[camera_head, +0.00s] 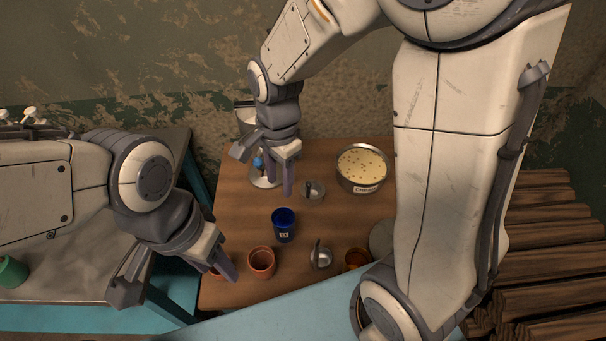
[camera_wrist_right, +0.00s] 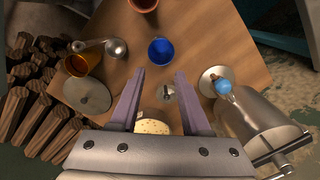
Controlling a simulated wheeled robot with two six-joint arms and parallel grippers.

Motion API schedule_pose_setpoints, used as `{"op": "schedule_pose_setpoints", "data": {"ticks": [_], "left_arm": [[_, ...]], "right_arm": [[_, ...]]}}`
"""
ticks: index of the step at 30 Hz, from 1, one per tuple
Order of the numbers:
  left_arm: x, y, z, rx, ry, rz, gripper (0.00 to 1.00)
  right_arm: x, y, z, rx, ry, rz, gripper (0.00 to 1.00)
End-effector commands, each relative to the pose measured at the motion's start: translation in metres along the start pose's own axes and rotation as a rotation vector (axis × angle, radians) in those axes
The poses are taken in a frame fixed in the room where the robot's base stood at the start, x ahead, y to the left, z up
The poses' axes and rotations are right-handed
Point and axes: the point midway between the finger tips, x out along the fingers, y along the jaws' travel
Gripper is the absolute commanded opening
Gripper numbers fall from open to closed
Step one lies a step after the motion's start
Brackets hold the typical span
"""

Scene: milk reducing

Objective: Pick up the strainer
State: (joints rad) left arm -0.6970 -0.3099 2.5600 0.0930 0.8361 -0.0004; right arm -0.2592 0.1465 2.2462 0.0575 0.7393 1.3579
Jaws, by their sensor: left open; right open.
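Two small metal utensils lie on the wooden table; I cannot tell for certain which is the strainer. One is a small round metal piece with a dark upright part (camera_head: 313,190), near the table's middle. It shows between and below my right fingers in the right wrist view (camera_wrist_right: 169,94). The other is a round metal bowl with a long handle (camera_head: 321,258) near the front edge, also in the wrist view (camera_wrist_right: 116,48). My right gripper (camera_head: 281,186) is open and empty above the table. My left gripper (camera_head: 226,271) is open at the table's front left, by an orange-brown cup.
A blue cup (camera_head: 284,225) and a terracotta cup (camera_head: 261,263) stand midway and in front. A labelled pot (camera_head: 362,167) with speckled yellow contents is at the back right. A white dish with a blue-topped item (camera_wrist_right: 216,82) and a metal jug (camera_wrist_right: 262,122) are beside my right gripper.

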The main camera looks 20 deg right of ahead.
Motion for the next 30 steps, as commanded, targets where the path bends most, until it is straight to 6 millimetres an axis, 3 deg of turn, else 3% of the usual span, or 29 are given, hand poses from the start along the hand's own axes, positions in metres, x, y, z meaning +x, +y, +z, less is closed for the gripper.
{"op": "schedule_pose_setpoints", "data": {"ticks": [1,6,12,24,30], "left_arm": [[0.002,0.000,0.000,0.000,0.000,0.000,0.50],[0.004,0.000,0.000,0.000,0.000,0.000,0.50],[0.006,0.000,0.000,0.000,0.000,0.000,0.50],[0.002,0.000,0.000,0.000,0.000,0.000,0.50],[-0.002,0.000,0.000,0.000,0.000,0.000,0.50]], "right_arm": [[0.011,-0.008,-0.021,0.191,0.002,0.010,0.47],[0.040,-0.025,-0.078,0.769,0.013,0.018,0.47],[0.060,-0.030,-0.117,1.152,0.022,0.019,0.47],[0.110,-0.029,-0.125,1.238,0.024,0.023,0.47],[0.124,-0.028,-0.124,1.236,0.024,0.023,0.47]]}}
